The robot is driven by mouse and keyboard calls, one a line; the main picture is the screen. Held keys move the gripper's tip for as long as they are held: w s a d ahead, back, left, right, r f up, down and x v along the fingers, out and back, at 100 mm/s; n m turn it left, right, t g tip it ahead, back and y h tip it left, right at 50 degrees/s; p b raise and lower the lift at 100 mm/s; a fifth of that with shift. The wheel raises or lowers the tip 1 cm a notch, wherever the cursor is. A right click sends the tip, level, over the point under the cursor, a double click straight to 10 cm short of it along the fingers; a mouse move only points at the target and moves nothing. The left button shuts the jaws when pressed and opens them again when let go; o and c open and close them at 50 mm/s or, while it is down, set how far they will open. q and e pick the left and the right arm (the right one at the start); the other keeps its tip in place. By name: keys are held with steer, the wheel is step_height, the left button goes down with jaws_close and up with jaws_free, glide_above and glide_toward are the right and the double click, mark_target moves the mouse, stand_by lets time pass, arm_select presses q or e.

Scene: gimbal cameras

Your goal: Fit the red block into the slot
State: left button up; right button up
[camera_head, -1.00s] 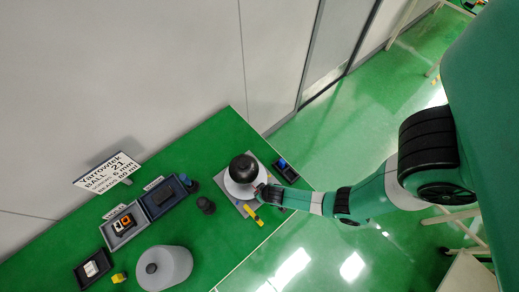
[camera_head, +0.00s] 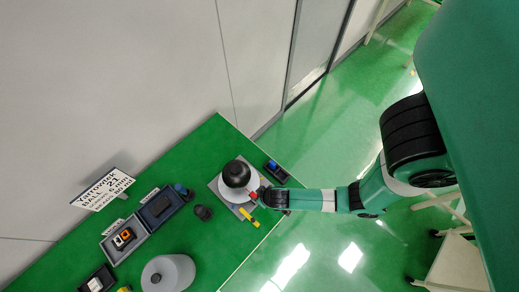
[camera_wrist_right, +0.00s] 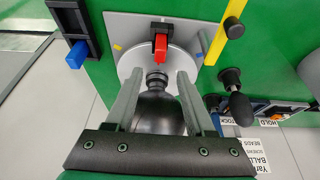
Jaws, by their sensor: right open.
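A red block (camera_wrist_right: 160,46) stands at a black bracket (camera_wrist_right: 160,28) on the rim of a white disc (camera_wrist_right: 182,62). I cannot tell how deep the block sits in any slot. The red also shows as a small patch in the head view (camera_head: 253,194), beside my right gripper (camera_head: 261,196). A black ball-shaped part (camera_head: 236,173) with a ringed neck stands on the disc. In the wrist view my right gripper (camera_wrist_right: 157,72) is open, its two grey fingers pointing toward the disc, with the ball (camera_wrist_right: 157,110) showing between them. The red block is just beyond the fingertips. My left gripper is out of view.
The disc stands on a grey plate (camera_wrist_right: 125,26) with a yellow bar (camera_head: 249,217) at its side. A black tray with a blue block (camera_head: 273,165) is near the table's end. Trays (camera_head: 161,205), a black knob (camera_head: 203,212), a grey cylinder (camera_head: 168,272) and a sign (camera_head: 103,188) stand further left.

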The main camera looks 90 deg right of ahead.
arm_select(q)
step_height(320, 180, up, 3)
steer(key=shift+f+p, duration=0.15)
steer(key=shift+p, duration=0.6)
arm_select(e)
steer(key=v, duration=0.2)
steer(key=shift+s+r, duration=0.1)
steer(key=shift+r, duration=0.25)
